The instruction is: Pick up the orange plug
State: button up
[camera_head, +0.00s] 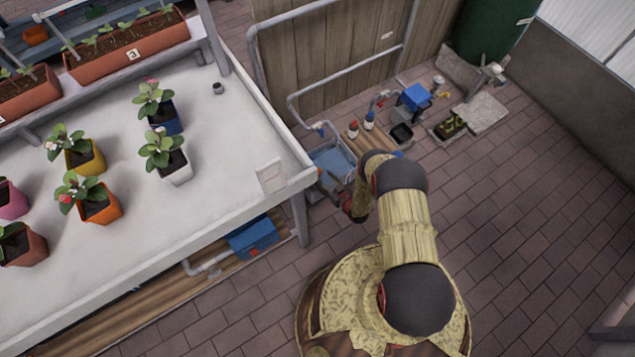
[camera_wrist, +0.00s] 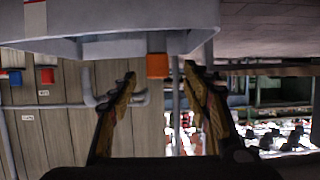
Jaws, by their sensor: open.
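A small orange block, which looks like the orange plug (camera_wrist: 158,66), shows in the wrist view just under the edge of a pale grey-white body (camera_wrist: 120,20). It lies between the lines of my two fingertips, and I cannot tell how far beyond them it is. My gripper (camera_wrist: 160,76) is open, with its two fingers apart and nothing held between them. In the head view my gripper (camera_head: 340,192) is small and partly hidden by my arm, near the front right corner of the white table. I cannot make out the plug in the head view.
The white table (camera_head: 235,215) carries several potted plants. A blue basin (camera_head: 333,160) and metal rails (camera_head: 300,98) are close beyond my gripper. A blue box (camera_head: 252,238) sits under the table. Brick floor at the right (camera_head: 540,220) is clear.

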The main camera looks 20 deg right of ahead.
aim_at(320, 176)
jog(key=b+x, duration=0.1)
jog(key=x, duration=0.2)
jog(key=b+x, duration=0.1)
jog(key=x, duration=0.1)
jog(key=shift+w+d+f+b, duration=0.1)
jog(key=shift+f+b, duration=0.25)
jog(key=shift+r, duration=0.1)
jog(key=c, duration=0.3)
grip_shut()
